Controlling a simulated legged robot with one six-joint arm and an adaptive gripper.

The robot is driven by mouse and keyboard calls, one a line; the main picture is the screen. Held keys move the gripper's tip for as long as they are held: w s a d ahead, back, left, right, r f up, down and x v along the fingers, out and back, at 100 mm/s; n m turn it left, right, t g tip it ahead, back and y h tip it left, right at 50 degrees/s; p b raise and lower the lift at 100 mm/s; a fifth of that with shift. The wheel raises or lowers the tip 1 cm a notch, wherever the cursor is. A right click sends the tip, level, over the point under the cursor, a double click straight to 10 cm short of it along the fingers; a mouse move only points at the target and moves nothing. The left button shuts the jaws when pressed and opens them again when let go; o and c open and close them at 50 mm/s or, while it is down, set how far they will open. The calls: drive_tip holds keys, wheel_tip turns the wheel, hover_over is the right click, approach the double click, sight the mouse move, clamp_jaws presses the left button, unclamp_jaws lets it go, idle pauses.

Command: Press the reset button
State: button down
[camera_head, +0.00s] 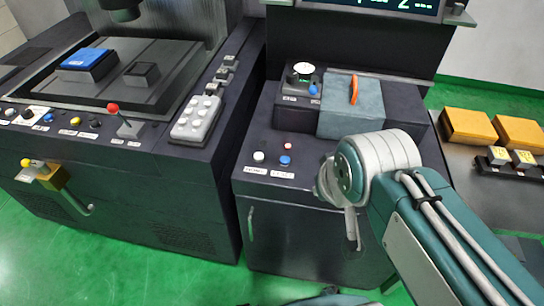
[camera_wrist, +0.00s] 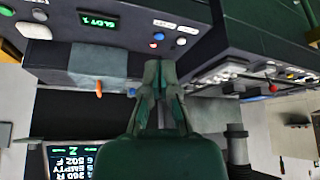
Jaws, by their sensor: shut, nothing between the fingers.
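On the middle cabinet in the head view, a white button (camera_head: 258,156) sits at the left, with a red button (camera_head: 287,146) and a blue button (camera_head: 285,160) to its right. Small labels (camera_head: 269,173) lie in front of them, too small to read surely, so I cannot tell which is the reset button. The wrist view also shows the white button (camera_wrist: 181,41), blue button (camera_wrist: 158,36) and red button (camera_wrist: 153,45). My gripper (camera_wrist: 161,66) is shut and empty, its tips appearing just below these buttons in the picture. In the head view my wrist mostly hides the gripper.
A grey block with an orange handle (camera_head: 354,90) and a dial unit (camera_head: 302,76) stand behind the buttons. The machine at left carries a red-knobbed lever (camera_head: 114,108) and a grey keypad (camera_head: 196,119). Yellow boxes (camera_head: 468,126) sit on the right table. Green floor lies in front.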

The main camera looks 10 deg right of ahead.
drive_tip(key=shift+d, duration=0.9)
drive_tip(key=m+y, duration=0.7)
drive_tip(key=m, duration=1)
hover_over(287, 159)
wheel_tip(287, 159, down, 11)
drive_tip(key=shift+a, duration=0.1)
drive_tip(key=shift+f, duration=4.4)
drive_tip(key=shift+f, duration=0.15)
drive_tip(key=shift+f, duration=0.2)
